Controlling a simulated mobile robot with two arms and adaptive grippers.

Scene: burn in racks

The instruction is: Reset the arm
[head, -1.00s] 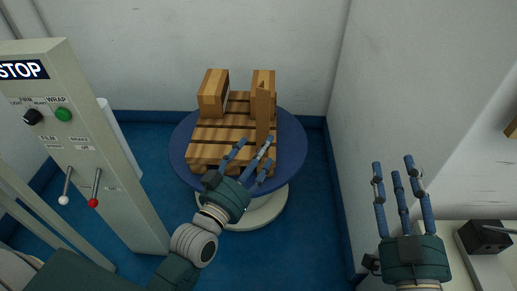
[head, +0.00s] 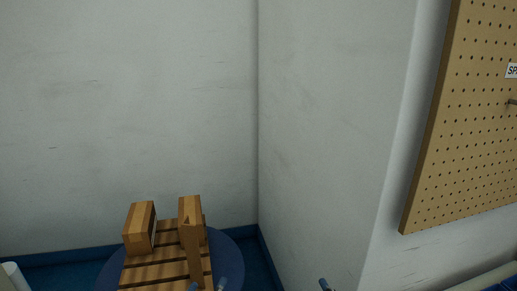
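Only blue fingertips of my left gripper (head: 221,284) show at the bottom edge, in front of the wooden pallet (head: 166,273). A single blue fingertip of my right gripper (head: 325,284) shows at the bottom edge, right of the wall corner. The arms and most of both hands are out of view below. I cannot tell from these tips whether either hand is open, and I see nothing held between them.
The pallet sits on a round blue turntable (head: 229,263). Two wooden blocks, left (head: 139,229) and right (head: 190,218), stand on it, with an upright board (head: 194,254) by the right block. A pegboard (head: 466,120) hangs on the right wall. Pale walls (head: 130,100) enclose the corner.

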